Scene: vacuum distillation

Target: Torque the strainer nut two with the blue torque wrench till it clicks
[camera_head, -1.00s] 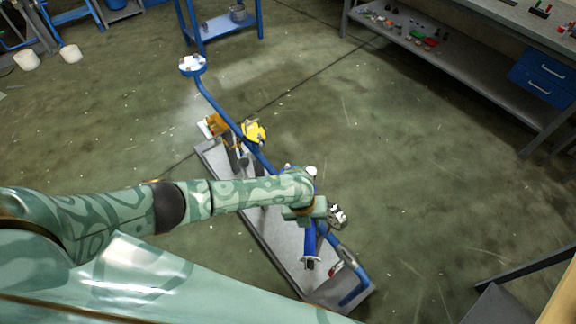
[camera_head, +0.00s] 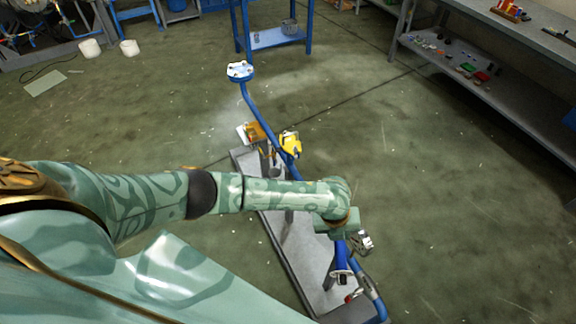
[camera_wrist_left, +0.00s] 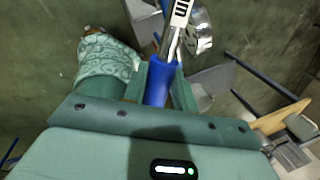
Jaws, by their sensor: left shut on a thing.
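My left gripper (camera_wrist_left: 163,84) is shut on the blue handle of the torque wrench (camera_wrist_left: 158,86). In the wrist view, the wrench's metal shaft and a white marked part extend up past the top edge. In the head view, the blue handle (camera_head: 341,259) shows below my left gripper (camera_head: 339,228), over the pipe skid. A round metal fitting (camera_wrist_left: 201,32) lies just beside the shaft; it also shows in the head view (camera_head: 362,243). I cannot tell whether they touch. Strainer nut two cannot be singled out. My right gripper is out of view.
A blue pipe (camera_head: 259,117) with a yellow part (camera_head: 290,143) runs along the grey skid base (camera_head: 281,243). A blue stand (camera_head: 275,38) is behind it. A workbench with a lower shelf (camera_head: 500,84) stands at the right. The floor between is clear.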

